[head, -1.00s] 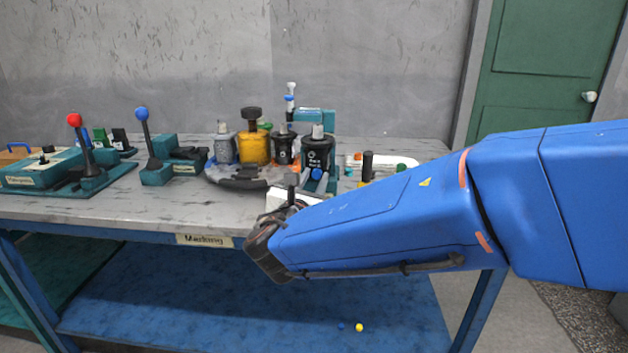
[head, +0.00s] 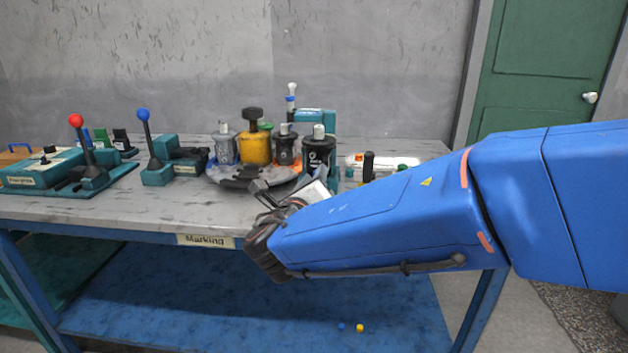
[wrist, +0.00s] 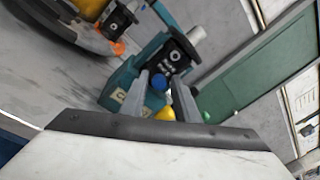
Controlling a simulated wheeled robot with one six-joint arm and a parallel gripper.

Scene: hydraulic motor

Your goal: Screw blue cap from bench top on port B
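The black motor (head: 319,153) with a round marked port stands at the right of the turntable on the bench. In the wrist view, the motor (wrist: 174,52) looks tilted, its port face towards me. The blue cap (wrist: 159,82) appears just below that face, between my fingertips in the picture, with gaps on both sides. I cannot tell how far beyond the tips it is. It is hidden in the head view. My gripper (wrist: 162,90) has its fingers apart; in the head view my gripper (head: 268,193) is over the bench's front edge.
A yellow cap (wrist: 165,114) and a green cap (wrist: 208,117) show behind my fingers. The turntable (head: 235,180) carries other units, including a yellow one (head: 256,147). Lever blocks (head: 155,172) stand at left. The front left bench top (head: 110,213) is clear.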

